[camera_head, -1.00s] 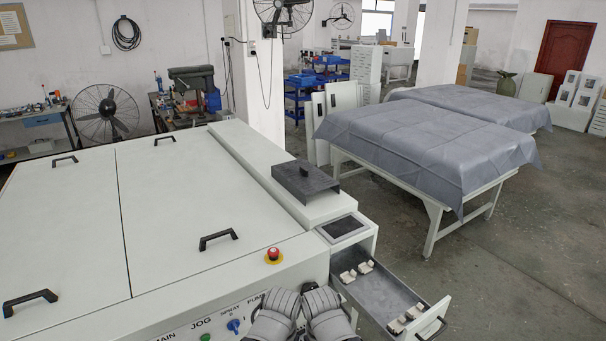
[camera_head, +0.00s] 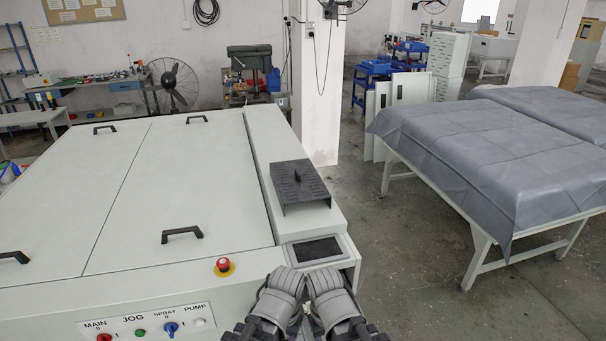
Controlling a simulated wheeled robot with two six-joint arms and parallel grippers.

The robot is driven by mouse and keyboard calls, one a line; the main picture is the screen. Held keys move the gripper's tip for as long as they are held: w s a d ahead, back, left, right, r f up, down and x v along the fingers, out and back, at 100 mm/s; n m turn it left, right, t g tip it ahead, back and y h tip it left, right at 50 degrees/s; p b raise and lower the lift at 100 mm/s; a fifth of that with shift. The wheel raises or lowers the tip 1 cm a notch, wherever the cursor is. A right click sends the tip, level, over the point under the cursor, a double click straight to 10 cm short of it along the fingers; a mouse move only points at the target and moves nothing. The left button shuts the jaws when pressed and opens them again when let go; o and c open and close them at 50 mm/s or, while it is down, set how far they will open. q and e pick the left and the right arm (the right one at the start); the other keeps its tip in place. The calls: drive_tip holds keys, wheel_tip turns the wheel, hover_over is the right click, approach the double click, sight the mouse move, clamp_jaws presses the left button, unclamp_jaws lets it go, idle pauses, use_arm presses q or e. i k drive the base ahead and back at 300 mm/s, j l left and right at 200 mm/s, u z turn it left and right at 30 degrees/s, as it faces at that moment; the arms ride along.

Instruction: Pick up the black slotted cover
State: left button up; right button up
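The black slotted cover (camera_head: 299,184) lies flat on the narrow raised strip along the right side of the white machine (camera_head: 190,265). It is a dark tray-like plate with slots and a small upright handle on top. My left gripper (camera_head: 285,285) and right gripper (camera_head: 326,285) are close together at the bottom middle, in front of the machine's front edge. Both are well short of the cover and do not touch it. Their fingertips are not clear, so I cannot tell whether they are open or shut.
A dark screen panel (camera_head: 315,249) sits between my grippers and the cover. A red emergency button (camera_head: 223,266) is to the left. Black handles, such as one on the lid (camera_head: 182,234), stand up. A cloth-covered table (camera_head: 480,160) is at right, with open floor between.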

sight(297, 181)
drive_tip(key=i+l+u, duration=0.15)
drive_tip(key=l+u, duration=0.15)
drive_tip(key=l, duration=0.75)
drive_tip(key=i+l+u, duration=0.1)
drive_tip(key=l+u, duration=0.15)
drive_tip(key=l, duration=0.8)
drive_tip(key=i+l+u, duration=0.15)
drive_tip(key=l, duration=0.25)
drive_tip(key=i+l+u, duration=0.15)
drive_tip(key=l, duration=0.2)
drive_tip(key=i+l+u, duration=0.1)
drive_tip(key=l, duration=0.3)
drive_tip(key=i+l+u, duration=0.2)
drive_tip(key=l, duration=0.3)
drive_tip(key=i, duration=0.1)
